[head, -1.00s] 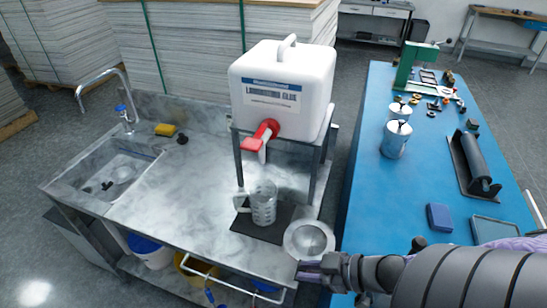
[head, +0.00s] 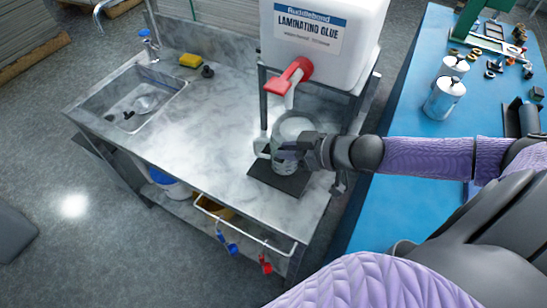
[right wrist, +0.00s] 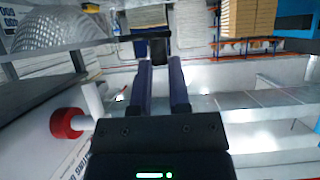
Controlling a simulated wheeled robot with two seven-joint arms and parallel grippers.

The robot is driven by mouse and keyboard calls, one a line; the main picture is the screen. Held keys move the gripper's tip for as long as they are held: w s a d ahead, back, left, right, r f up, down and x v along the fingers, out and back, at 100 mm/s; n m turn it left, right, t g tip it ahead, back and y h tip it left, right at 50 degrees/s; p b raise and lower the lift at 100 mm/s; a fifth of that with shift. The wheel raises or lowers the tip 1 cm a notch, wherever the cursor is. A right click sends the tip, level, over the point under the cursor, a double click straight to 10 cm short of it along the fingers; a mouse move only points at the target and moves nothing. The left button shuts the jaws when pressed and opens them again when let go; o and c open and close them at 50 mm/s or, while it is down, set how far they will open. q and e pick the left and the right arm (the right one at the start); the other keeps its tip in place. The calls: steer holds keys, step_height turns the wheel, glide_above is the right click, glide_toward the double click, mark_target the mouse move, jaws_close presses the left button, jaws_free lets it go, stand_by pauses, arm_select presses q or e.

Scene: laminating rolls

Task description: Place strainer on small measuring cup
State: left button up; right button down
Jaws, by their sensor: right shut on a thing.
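The small measuring cup (head: 284,168) is clear and stands upright on a black mat (head: 264,179) on the steel counter, below the glue container's tap. The round metal strainer (head: 296,124) is over the cup's mouth in the head view; I cannot tell whether it touches the rim. Its mesh bowl also shows at the upper left of the right wrist view (right wrist: 62,30). My right gripper (head: 290,149) is shut on the strainer, at the cup's right side, and hides part of the cup. My left gripper is not in view.
The white glue container (head: 325,30) with a red tap (head: 289,76) stands on a metal frame close above the strainer. A sink (head: 130,100) and yellow sponge (head: 191,60) are at the left. A blue table (head: 405,120) with metal cans is at the right. The counter's middle is clear.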

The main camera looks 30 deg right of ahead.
steer(key=x, duration=0.3)
steer(key=f+b+x, duration=0.1)
steer(key=shift+a+f, duration=0.15)
steer(key=shift+f, duration=0.1)
steer(key=shift+f, duration=0.15)
steer(key=c, duration=0.6)
jaws_free()
